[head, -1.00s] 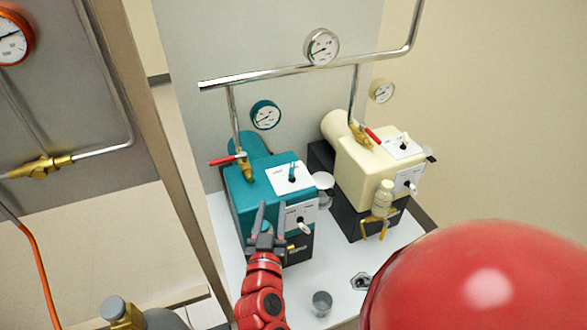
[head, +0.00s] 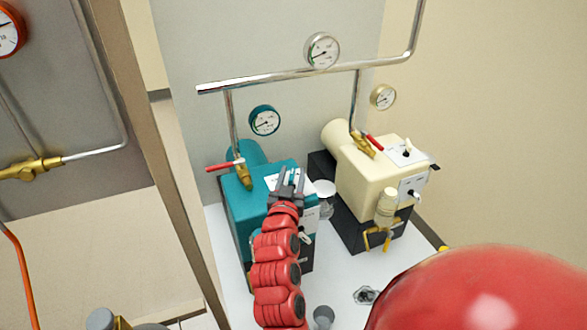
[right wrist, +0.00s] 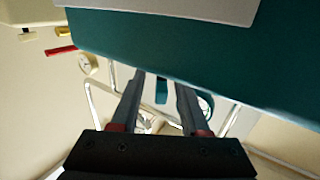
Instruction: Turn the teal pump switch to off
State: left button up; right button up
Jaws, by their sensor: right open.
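The teal pump (head: 245,205) stands on a white bench, with a white label plate (head: 272,181) on its top. My right gripper (head: 290,176) is over this plate, open, and its fingers hide most of the teal switch in the head view. In the right wrist view the teal switch lever (right wrist: 162,88) shows between the two open fingers of my right gripper (right wrist: 160,78), apart from both as far as I can see. The pump's teal body (right wrist: 200,52) fills the top of that view. The lever's exact angle is hard to tell. My left gripper is not in view.
A cream pump (head: 365,175) with its own switch stands to the right. A red-handled valve (head: 228,164) and pipe rise at the teal pump's back left. A teal gauge (head: 264,120) is on the wall behind. A small grey cup (head: 323,317) stands on the bench in front.

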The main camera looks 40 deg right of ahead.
jog(key=shift+x, duration=1.3)
jog(key=shift+f, duration=0.1)
grip_shut()
